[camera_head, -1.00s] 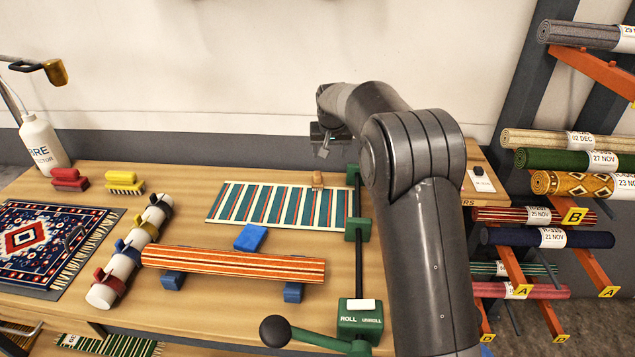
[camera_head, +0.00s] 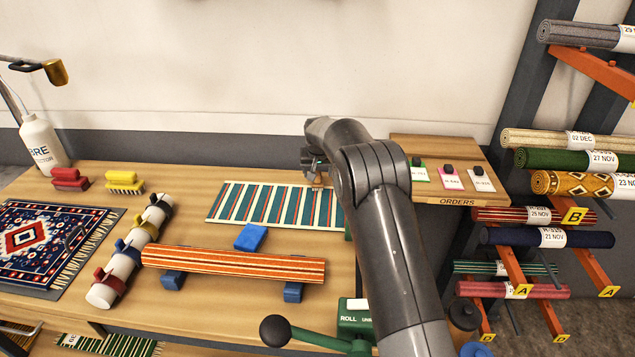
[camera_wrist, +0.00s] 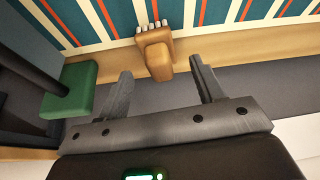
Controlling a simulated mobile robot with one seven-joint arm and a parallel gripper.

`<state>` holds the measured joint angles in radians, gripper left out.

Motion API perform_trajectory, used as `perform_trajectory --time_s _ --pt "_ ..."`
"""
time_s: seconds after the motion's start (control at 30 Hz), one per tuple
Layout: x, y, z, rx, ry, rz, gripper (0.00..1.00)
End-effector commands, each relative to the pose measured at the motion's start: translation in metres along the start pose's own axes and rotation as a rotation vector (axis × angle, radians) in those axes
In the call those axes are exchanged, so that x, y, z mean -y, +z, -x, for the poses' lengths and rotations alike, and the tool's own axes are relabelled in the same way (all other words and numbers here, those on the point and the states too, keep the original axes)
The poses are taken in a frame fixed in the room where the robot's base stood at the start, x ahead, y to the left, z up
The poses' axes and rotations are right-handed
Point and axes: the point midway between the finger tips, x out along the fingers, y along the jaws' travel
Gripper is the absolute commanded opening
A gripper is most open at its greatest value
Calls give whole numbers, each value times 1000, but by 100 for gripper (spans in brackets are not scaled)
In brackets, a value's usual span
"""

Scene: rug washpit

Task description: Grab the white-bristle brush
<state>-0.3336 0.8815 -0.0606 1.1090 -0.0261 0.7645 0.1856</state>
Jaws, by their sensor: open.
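A small wooden brush (camera_wrist: 157,60) with white bristles lies at the edge of the striped teal rug in the wrist view, its bristle row toward the rug. In the head view the brush (camera_head: 318,183) shows small and partly hidden below my gripper (camera_head: 314,170). In the wrist view my gripper (camera_wrist: 160,76) is open and empty. The brush shows in the gap between its fingertips, and neither finger appears to touch it. How high the fingers are above it I cannot tell.
A green roller block (camera_wrist: 72,88) stands left of my fingers in the wrist view. A yellow brush (camera_head: 125,181) with pale bristles and a red brush (camera_head: 69,179) lie at the bench's left. The orders board (camera_head: 450,150) is right of my arm.

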Motion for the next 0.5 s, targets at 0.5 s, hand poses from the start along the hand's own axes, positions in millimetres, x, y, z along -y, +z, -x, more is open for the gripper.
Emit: perform_trajectory --time_s 0.5 --pt "1 1 -34 0 0 0 58"
